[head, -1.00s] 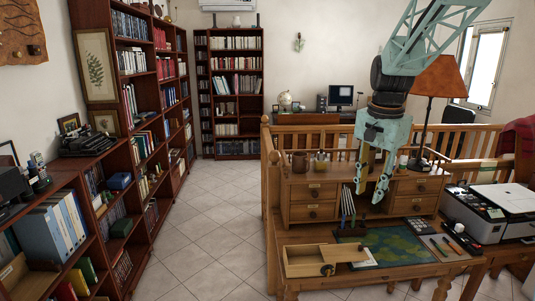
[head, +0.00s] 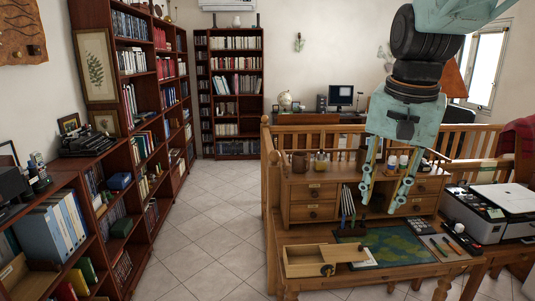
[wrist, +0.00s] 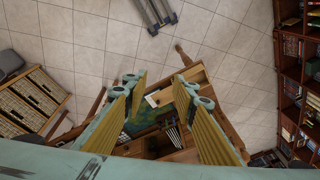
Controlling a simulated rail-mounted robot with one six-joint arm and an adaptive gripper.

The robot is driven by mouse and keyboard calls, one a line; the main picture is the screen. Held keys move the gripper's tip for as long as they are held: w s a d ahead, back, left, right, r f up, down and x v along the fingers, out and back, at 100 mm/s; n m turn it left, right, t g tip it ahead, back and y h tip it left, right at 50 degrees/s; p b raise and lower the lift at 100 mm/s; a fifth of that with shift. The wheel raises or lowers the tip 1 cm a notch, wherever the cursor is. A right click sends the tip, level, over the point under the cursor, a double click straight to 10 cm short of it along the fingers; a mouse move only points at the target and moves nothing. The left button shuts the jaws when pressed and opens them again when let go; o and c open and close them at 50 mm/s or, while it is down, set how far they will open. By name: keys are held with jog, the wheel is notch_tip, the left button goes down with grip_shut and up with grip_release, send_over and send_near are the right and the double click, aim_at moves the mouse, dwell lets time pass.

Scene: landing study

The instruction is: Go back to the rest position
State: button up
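My gripper (head: 384,195) is a pale green two-finger gripper. In the head view it hangs fingers-down in front of the wooden desk's upper drawers, above the desk top. Its fingers are apart with nothing between them. In the wrist view my gripper (wrist: 155,100) shows both yellow-lined fingers spread wide. The wooden desk (head: 300,232) stands below it, and in the wrist view the desk (wrist: 196,75) appears between and beyond the fingers. No object is held.
An open drawer-like wooden box (head: 305,262) and a green-blue mat (head: 395,243) lie on the desk. A printer (head: 490,215) stands to the right. An orange lamp (head: 453,80) is partly hidden behind my arm. The tiled floor (head: 205,225) at left is clear.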

jog(key=s+a+f+n, duration=0.1)
jog(key=s+a+n, duration=0.1)
jog(key=s, duration=1.2)
jog(key=s+a+f+n+t, duration=0.1)
jog(key=s+n, duration=0.3)
jog(key=s, duration=1)
jog(key=shift+s+a+f+n+t, duration=0.15)
jog(key=shift+a+n+t, duration=0.15)
jog(key=shift+a, duration=0.3)
